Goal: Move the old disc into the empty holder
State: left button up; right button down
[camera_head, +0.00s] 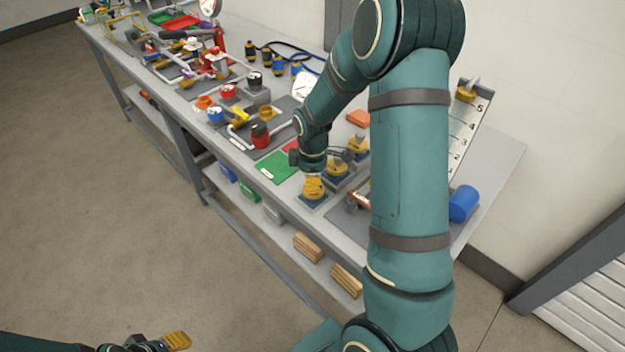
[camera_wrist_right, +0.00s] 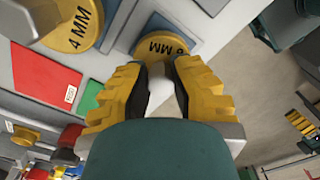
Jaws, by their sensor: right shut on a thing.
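My right gripper (camera_head: 314,187) reaches down to the front edge of the bench, over a blue holder (camera_head: 313,201). In the right wrist view its yellow fingers (camera_wrist_right: 158,92) are shut on the pale stem of a yellow disc (camera_wrist_right: 165,45) marked in MM. The disc is partly hidden by the fingers; I cannot tell whether it rests in the holder. Another yellow disc (camera_wrist_right: 80,25), marked 4 MM, is beside it. In the head view, yellow discs (camera_head: 337,166) in blue holders stand behind my right gripper. My left gripper (camera_head: 177,340) is at the bottom left, away from the bench.
A green plate (camera_head: 279,166) and a red plate (camera_wrist_right: 45,77) lie beside the holders. Pipes and valves (camera_head: 228,90) crowd the bench to the left. A blue cylinder (camera_head: 463,203) lies at the right end. Wooden blocks (camera_head: 309,247) sit on the shelf below.

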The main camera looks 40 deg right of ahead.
jog(key=c, duration=0.9)
grip_release()
notch_tip(320, 180, up, 12)
jog(key=a+f+m+y, duration=0.2)
jog(key=a+f+m, duration=0.3)
jog(key=a+f, duration=1.15)
jog(key=s+a+f+m+t+y, duration=0.1)
jog(key=s+a+f+m, duration=0.5)
jog(key=s+a+f, duration=0.2)
jog(key=s+a, duration=0.2)
jog(key=a, duration=0.1)
jog(key=shift+s+a+f+m+t+y, duration=0.15)
jog(key=shift+a+f+m+t+y, duration=0.1)
jog(key=shift+f+m+t+y, duration=0.15)
